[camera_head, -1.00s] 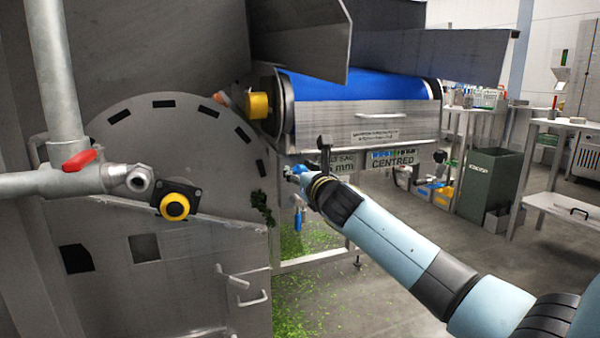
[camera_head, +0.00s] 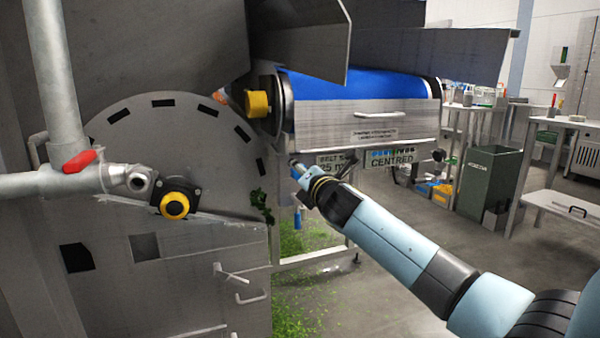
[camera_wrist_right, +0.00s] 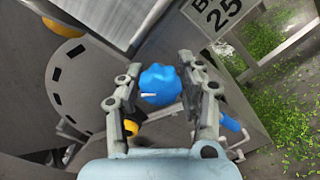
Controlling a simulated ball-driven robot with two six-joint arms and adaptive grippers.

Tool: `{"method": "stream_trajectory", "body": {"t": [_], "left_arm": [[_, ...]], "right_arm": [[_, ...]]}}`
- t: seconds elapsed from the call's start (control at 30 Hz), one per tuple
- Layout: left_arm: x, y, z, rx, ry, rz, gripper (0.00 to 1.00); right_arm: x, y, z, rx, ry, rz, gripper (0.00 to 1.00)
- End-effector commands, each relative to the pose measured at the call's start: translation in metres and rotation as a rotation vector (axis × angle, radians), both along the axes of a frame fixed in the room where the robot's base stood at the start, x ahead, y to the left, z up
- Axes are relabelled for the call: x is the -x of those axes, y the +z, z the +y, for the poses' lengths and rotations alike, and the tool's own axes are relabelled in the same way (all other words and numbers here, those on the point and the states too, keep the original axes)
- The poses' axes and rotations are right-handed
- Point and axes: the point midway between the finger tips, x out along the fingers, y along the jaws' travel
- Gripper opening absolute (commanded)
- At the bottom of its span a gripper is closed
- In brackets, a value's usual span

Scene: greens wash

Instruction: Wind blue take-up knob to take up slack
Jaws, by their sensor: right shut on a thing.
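The blue take-up knob (camera_wrist_right: 160,84) is a lobed knob with a small white pointer mark, seen in the right wrist view below the conveyor. My right gripper (camera_wrist_right: 165,92) has its two fingers on either side of the knob and is shut on it. In the head view my right gripper (camera_head: 299,171) is small at the conveyor's lower left corner, and the wrist mostly hides the knob. A sign with "25" (camera_wrist_right: 222,12) hangs beside it, and a "CENTRED" sign (camera_head: 391,158) shows in the head view. My left gripper is not in view.
The blue belt (camera_head: 360,86) runs above my right arm. A grey drum housing (camera_head: 185,130) with a yellow-and-black button (camera_head: 174,205) and red-handled valve (camera_head: 79,161) stands left. A blue handle (camera_wrist_right: 231,122) hangs near the gripper. Greens (camera_head: 300,300) litter the floor.

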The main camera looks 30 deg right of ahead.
Motion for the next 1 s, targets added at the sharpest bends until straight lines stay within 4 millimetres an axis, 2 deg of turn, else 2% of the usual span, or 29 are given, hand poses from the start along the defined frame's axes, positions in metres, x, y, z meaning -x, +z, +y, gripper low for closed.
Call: {"method": "stream_trajectory", "body": {"t": [0.27,0.6,1.0], "left_arm": [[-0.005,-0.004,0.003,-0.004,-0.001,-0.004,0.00],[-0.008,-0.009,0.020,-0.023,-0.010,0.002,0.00],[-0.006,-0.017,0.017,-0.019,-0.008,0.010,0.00]], "right_arm": [[0.000,-0.002,-0.001,-0.255,-0.001,-0.060,0.04],[0.000,-0.004,-0.002,-0.569,-0.002,-0.136,0.04],[0.000,-0.007,-0.001,-0.940,-0.003,-0.224,0.04]]}}
